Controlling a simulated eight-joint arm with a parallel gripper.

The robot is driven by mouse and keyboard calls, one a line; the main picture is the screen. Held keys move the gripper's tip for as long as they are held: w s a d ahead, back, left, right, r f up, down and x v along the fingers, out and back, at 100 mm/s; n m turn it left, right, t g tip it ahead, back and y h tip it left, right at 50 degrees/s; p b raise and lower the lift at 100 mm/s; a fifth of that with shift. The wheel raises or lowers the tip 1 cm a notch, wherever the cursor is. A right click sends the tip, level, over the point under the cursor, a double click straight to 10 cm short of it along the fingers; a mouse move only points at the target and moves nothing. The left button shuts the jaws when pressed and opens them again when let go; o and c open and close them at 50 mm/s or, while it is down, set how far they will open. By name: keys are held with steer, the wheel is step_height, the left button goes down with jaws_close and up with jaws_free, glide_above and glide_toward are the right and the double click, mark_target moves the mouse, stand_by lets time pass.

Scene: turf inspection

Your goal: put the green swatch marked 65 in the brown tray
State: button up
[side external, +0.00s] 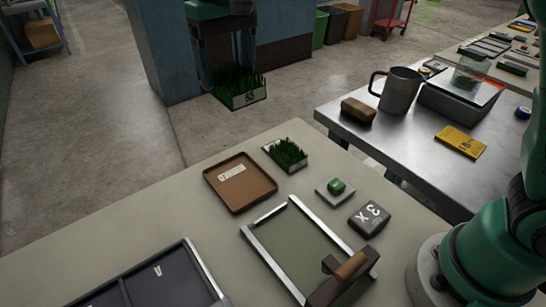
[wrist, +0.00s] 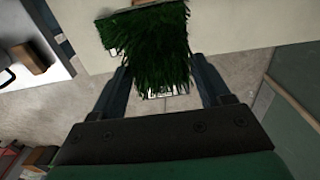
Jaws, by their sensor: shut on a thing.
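In the side external view my gripper (side external: 232,62) is at the top, shut on a green grass swatch (side external: 240,88) with a pale front label. The label's dark digits look turned over; I cannot read them surely as 65. The swatch is in the air, showing beyond the table's far edge. The wrist view shows grass (wrist: 160,50) between my gripper's fingers (wrist: 165,85). The brown tray (side external: 262,191) lies on the table, with a pale label in it. A second, smaller-looking green swatch (side external: 287,154) sits right of the tray, its label unreadable.
A green block on a pale plate (side external: 335,189), a dark block marked 3 X (side external: 370,218) and a metal-railed green board (side external: 310,250) are near the tray. A grey compartment tray (side external: 150,285) is in front. A steel bench (side external: 400,140) with a mug (side external: 399,90) stands right.

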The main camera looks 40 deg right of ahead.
mark_target(240, 182)
steer(key=shift+w+d+f, duration=0.15)
steer(key=shift+w+f, duration=0.25)
steer(key=shift+w, duration=0.3)
step_height(240, 182, down, 20)
steer(key=shift+r, duration=0.15)
steer(key=o, duration=1.3)
